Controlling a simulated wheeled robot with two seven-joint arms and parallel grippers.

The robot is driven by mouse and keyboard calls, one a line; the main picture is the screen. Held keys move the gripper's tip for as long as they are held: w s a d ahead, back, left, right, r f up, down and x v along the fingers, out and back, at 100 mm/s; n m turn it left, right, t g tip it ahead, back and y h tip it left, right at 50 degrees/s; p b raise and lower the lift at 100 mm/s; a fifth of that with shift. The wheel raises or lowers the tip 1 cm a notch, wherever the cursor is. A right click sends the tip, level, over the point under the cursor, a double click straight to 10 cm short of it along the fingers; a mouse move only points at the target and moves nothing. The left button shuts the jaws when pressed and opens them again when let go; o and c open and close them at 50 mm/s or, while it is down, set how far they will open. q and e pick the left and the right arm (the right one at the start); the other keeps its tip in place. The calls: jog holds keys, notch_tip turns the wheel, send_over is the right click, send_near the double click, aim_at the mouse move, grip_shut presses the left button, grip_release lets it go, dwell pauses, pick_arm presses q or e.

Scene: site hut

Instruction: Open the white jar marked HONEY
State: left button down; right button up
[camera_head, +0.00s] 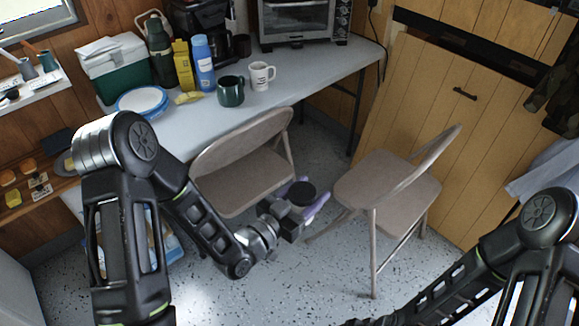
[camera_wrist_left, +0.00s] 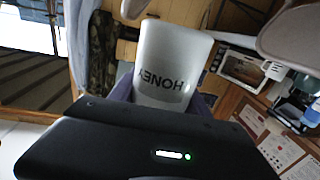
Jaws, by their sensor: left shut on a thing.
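My left gripper (camera_head: 304,197), with pale purple fingers, is held out over the floor between the two chairs. It is shut on the white jar marked HONEY (camera_wrist_left: 168,62). In the left wrist view the jar's lettering appears upside down, and the jar's lower part in the picture is hidden behind the black gripper body. In the head view a dark round disc shows between the fingers; I cannot tell for sure whether it is the jar's lid.
A folding chair (camera_head: 243,168) stands at the table, and another chair (camera_head: 395,190) stands right of my left gripper. The grey table (camera_head: 300,92) carries a cooler, bottles, a green mug (camera_head: 230,91), a white mug (camera_head: 262,75) and an oven. Speckled floor is clear below.

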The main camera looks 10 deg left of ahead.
pick_arm(q)
jog(key=s+d+h, duration=0.1)
jog(key=s+d+f+m+g+h, duration=0.1)
jog(key=d+m+g, duration=0.1)
jog(key=d, duration=0.1)
jog(key=shift+s+d+f+h, duration=0.1)
jog(key=shift+s+f+h, duration=0.3)
pick_arm(e)
jog(key=shift+c, duration=0.5)
